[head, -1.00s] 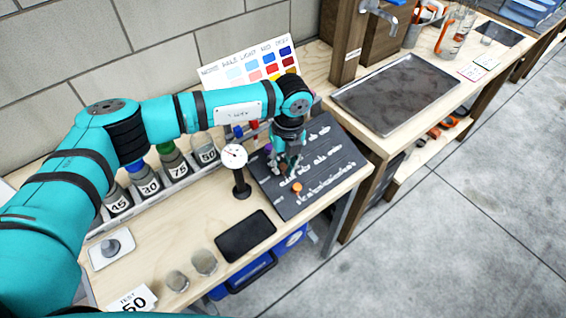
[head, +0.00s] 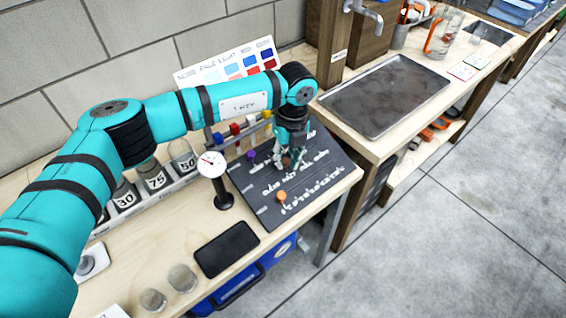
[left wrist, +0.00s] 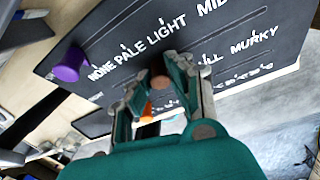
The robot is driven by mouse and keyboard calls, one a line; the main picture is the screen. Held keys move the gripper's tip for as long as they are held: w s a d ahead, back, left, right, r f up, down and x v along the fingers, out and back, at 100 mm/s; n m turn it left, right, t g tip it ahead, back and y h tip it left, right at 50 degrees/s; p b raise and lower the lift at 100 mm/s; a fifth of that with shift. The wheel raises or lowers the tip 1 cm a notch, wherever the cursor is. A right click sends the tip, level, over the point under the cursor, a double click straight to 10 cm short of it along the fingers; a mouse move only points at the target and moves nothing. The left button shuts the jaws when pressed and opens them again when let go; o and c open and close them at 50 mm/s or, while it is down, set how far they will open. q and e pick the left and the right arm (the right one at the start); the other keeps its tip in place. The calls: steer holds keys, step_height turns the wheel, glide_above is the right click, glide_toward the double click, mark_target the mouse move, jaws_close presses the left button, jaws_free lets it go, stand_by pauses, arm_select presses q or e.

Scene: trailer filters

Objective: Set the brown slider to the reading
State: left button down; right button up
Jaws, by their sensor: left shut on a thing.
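The dark board (head: 335,160) lies on the bench with rows of white labels. The left wrist view shows a top row reading NONE, PALE, LIGHT and a lower row ending in MURKY. My left gripper (head: 290,161) is over the board's middle, shut on the brown slider (left wrist: 158,83), which shows between the fingertips in the left wrist view. The fingers hide its exact mark. The purple slider (head: 250,155) stands at the NONE end of its row. The orange slider (head: 281,195) is on the row nearest the front. My right gripper is out of view.
A round white dial (head: 211,164) on a black stand is left of the board; its reading is too small to tell. A colour card (head: 230,66) leans behind. Numbered jars stand along the wall. A black slab (head: 227,249) and two glasses lie in front.

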arm_select(q)
steer(key=shift+s+a, duration=0.2)
steer(key=shift+a, duration=0.05)
steer(key=c, duration=1.5)
jaws_free()
steer(key=shift+s+a+r, duration=0.1)
steer(key=shift+o, duration=1.5)
steer(key=shift+d, duration=0.2)
step_height(320, 180, up, 12)
steer(key=shift+w+d, duration=0.4)
steer(key=shift+d, duration=0.05)
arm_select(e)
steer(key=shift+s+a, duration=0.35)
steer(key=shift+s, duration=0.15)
